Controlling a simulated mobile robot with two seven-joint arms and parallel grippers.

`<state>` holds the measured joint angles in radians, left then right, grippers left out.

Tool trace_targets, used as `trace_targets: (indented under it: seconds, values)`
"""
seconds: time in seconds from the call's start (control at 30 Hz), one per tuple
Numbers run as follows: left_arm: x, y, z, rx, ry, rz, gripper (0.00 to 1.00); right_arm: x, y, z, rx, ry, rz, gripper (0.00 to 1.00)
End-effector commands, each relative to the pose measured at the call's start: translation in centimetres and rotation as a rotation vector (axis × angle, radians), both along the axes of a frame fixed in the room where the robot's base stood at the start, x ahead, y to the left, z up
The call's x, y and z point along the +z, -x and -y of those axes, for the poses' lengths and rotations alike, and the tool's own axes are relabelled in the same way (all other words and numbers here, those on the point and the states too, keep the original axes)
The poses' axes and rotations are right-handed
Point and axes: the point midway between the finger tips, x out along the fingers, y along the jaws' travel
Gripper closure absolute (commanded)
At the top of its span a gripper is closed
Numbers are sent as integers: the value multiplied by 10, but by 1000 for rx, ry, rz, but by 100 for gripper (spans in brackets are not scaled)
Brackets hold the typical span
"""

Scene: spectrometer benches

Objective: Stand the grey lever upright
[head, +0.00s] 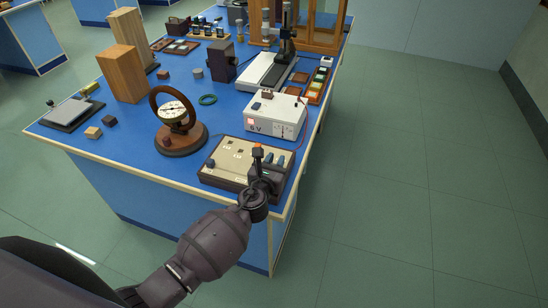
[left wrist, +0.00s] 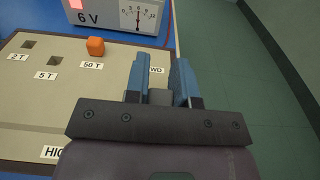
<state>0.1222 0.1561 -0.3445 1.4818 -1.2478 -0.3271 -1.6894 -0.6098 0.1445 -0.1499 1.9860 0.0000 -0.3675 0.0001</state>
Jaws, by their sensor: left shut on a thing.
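The beige switch box (head: 228,172) lies at the front right corner of the blue bench. My left gripper (head: 274,161) is over the box's right end. Its blue fingers (left wrist: 160,85) are shut on the grey lever (left wrist: 160,97), of which only a small part shows between them. How far the lever tilts cannot be told. An orange plug (left wrist: 95,46) stands by the 50 T label, left of the fingers. My right gripper is not in view.
The white 6 V supply (head: 275,117) stands just behind the box. A round dial instrument on a wooden base (head: 181,138) stands to the left. The bench's right edge is close to my gripper, with open green floor (head: 400,190) beyond.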

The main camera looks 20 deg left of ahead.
Motion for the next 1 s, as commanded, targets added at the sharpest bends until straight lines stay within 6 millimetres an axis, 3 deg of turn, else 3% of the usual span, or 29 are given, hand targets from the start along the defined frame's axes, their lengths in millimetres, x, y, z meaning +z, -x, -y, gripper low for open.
trace_targets:
  seconds: [0.03, 0.2, 0.47, 0.77, 1.0]
  values:
    - [11, -4, 1, -3, 1, -1, 100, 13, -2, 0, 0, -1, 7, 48]
    - [11, -6, 2, -3, 0, -46, 100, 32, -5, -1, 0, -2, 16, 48]
    - [10, -11, 1, -2, -3, -132, 100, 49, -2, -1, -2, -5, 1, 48]
    - [6, -18, 1, 1, -2, -216, 100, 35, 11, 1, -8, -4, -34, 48]
    - [4, -20, 2, -4, -6, -296, 100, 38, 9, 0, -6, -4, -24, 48]
